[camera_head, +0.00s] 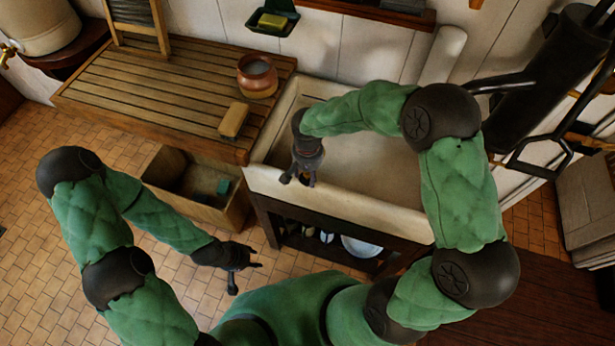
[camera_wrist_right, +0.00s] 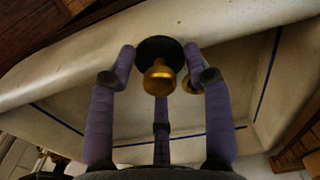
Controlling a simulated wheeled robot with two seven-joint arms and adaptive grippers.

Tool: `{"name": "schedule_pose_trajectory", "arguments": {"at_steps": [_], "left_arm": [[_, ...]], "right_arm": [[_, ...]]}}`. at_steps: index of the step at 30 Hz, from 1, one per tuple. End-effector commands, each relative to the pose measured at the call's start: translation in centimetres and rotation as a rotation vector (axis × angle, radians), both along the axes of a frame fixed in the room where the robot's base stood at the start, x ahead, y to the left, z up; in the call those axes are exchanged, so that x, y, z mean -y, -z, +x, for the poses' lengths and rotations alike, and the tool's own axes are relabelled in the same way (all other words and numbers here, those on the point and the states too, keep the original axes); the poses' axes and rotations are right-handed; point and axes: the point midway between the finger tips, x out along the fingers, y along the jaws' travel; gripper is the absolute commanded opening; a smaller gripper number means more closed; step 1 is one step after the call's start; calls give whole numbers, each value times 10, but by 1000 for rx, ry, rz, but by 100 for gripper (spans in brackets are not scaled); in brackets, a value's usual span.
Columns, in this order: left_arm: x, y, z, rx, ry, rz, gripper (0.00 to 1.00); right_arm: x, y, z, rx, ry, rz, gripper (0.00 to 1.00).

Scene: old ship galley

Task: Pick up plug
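The plug (camera_wrist_right: 162,78) has a brass knob on a dark round disc. In the right wrist view it lies at the pale rim of the sink, framed by my right gripper's (camera_wrist_right: 160,58) purple fingers. Two fingertips are on either side of the disc, and the third finger is below the knob. They look spread, but I cannot tell whether they touch the plug. In the head view my right gripper (camera_head: 299,180) points down at the sink's front rim, with a bit of brass at its fingers. My left gripper (camera_head: 244,262) is open and empty, low in front of the cabinet.
A wooden crate (camera_head: 208,207) stands below. A second brass piece (camera_wrist_right: 191,85) is partly hidden behind a right finger.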

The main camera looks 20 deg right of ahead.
Motion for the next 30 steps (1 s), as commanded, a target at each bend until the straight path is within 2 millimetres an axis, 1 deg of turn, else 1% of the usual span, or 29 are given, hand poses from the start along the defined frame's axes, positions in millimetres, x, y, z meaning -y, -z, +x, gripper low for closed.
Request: {"name": "schedule_pose_trajectory", "arguments": {"at_steps": [1,4,5,14,20,23,26,29,30], "left_arm": [[0,0,0,0,0,0,40],[0,0,0,0,0,0,40],[0,0,0,0,0,0,40],[0,0,0,0,0,0,40],[0,-1,0,0,0,0,40],[0,-2,0,0,0,0,40],[0,-4,0,0,0,0,40],[0,-4,0,0,0,0,40],[0,-4,0,0,0,0,40]], "right_arm": [[0,0,0,0,0,0,30],[0,0,0,0,0,0,1],[0,0,0,0,0,0,0],[0,0,0,0,0,0,0],[0,-9,0,1,0,1,0],[0,-20,1,2,1,0,0],[-2,-36,1,4,-1,1,0],[-19,-53,0,4,-5,1,0],[-26,-62,0,4,-6,0,0]]}}
